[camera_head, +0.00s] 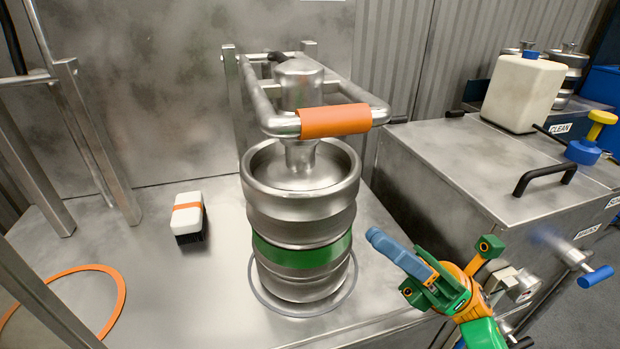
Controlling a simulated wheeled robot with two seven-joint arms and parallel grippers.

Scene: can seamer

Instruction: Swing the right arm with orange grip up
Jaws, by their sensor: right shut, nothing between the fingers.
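The right metal swing arm is a tubular frame with an orange grip (335,121) on its front bar. It lies about level over a steel keg (300,215) with a green band, and its central head (300,90) reaches down to the keg's top. The frame's back end meets upright posts at the back wall. My right gripper (376,240) has blue fingers and a green and orange body. It is shut and empty, right of the keg's lower half, below and apart from the orange grip. My left gripper is not in view.
A metal box (455,165) with black handles and a white canister (523,92) stands at the right. A white brush (187,215) lies on the metal table left of the keg. An orange ring (115,283) and metal bars are at the left.

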